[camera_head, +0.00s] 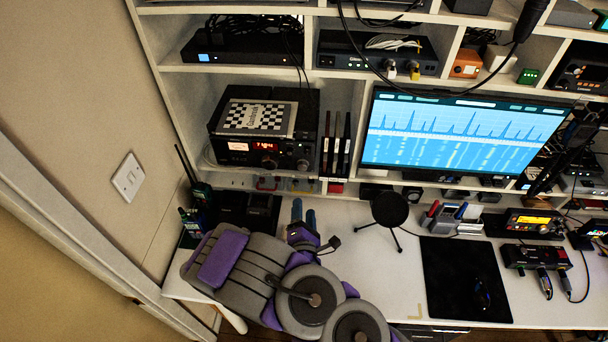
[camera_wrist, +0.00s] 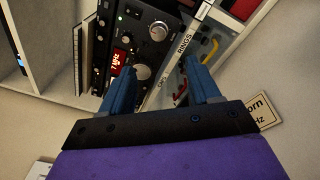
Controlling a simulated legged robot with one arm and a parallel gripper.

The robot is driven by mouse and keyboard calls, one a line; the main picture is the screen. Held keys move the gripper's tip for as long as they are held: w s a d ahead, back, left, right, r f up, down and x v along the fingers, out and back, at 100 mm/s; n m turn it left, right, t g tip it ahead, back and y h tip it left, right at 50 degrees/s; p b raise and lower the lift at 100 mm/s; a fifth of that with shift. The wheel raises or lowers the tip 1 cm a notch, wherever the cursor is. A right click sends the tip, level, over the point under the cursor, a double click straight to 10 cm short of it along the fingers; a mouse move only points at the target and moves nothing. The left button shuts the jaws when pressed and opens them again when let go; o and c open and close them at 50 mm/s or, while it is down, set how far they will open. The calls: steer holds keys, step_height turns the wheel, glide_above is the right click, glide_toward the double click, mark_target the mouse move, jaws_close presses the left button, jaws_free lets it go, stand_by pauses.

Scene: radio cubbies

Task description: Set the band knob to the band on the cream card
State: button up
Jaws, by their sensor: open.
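The black radio (camera_head: 228,145) sits in the left cubby with a red lit display and knobs on its front. It also shows in the wrist view (camera_wrist: 128,42), with a larger round knob (camera_wrist: 141,72) and another knob (camera_wrist: 158,31). I cannot read which is the band knob, or its setting. A cream card (camera_wrist: 260,113) with a dark border shows at the right of the wrist view; only "orn" and "Hz" are readable, the rest hidden behind my gripper. My gripper (camera_wrist: 160,68) is open and empty, its blue fingers apart before the radio's lower front. In the head view it (camera_head: 303,212) is below the radio.
Small labelled drawers (camera_wrist: 182,55), one reading "RINGS", lie beneath the radio. A checkered item (camera_head: 258,118) lies on top of the radio. A black mat (camera_head: 450,270) lies on the desk.

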steer(key=w, duration=0.1)
steer(key=b, duration=0.8)
glide_toward(302, 169)
steer(key=w, duration=0.8)
steer(key=shift+w+a+r, duration=0.1)
steer(key=shift+a+r, duration=0.05)
steer(key=shift+a, duration=0.1)
steer(key=c, duration=1)
steer(key=shift+c, duration=0.2)
